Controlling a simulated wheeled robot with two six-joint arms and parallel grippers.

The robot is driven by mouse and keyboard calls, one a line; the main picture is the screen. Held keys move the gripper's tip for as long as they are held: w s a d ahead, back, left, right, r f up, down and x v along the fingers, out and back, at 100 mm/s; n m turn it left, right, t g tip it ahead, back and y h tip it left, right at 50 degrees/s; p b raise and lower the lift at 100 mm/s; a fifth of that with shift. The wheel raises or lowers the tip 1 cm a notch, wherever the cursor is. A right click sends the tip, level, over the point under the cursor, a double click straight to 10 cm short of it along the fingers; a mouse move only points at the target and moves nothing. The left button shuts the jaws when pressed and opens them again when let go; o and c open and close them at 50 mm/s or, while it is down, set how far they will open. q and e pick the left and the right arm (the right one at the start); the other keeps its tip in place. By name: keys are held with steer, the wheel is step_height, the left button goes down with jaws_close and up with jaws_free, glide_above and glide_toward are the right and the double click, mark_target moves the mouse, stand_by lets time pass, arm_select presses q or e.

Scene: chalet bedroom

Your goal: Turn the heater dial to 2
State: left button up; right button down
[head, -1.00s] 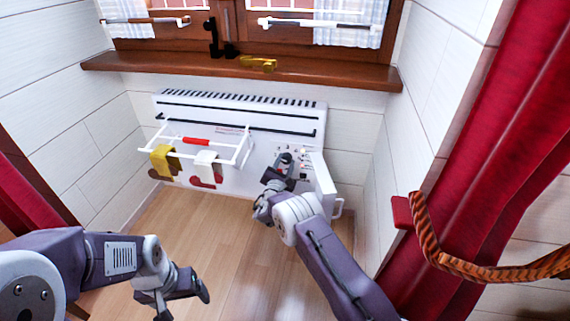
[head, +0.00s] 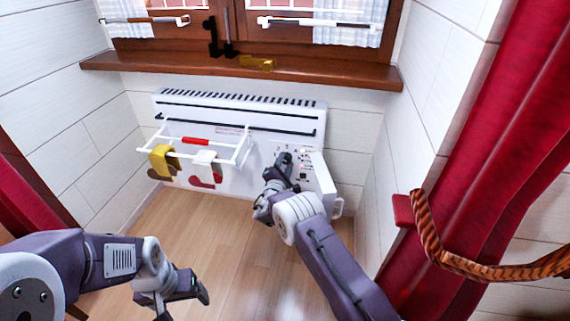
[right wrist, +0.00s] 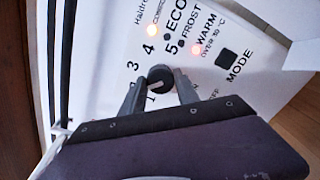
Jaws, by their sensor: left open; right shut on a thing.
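The white heater (head: 240,122) stands under the window, its control panel at its right end. In the right wrist view the round black dial (right wrist: 160,78) sits between the fingertips of my right gripper (right wrist: 160,88), which is shut on it. A light pointer line on the dial points toward the lower left. The 1, 3, 4 and 5 marks show around it; the 2 is hidden, apparently behind the left finger. In the head view my right gripper (head: 284,165) covers the dial. My left gripper (head: 190,290) is open and empty over the floor, away from the heater.
An open white flap (head: 323,182) stands beside the panel. A mode button (right wrist: 227,58) and lit lamps are near the dial. The floor (head: 225,240) is clear.

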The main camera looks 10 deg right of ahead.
steer(key=shift+f, duration=0.1)
steer(key=c, duration=0.9)
jaws_free()
steer(key=shift+s+a+r+p, duration=0.1)
steer(key=shift+s+r+p, duration=0.15)
steer(key=shift+p, duration=0.1)
steer(key=p+v, duration=0.5)
steer(key=v, duration=0.3)
steer(key=shift+s+f, duration=0.25)
steer(key=shift+s, duration=0.1)
steer(key=shift+a, duration=0.15)
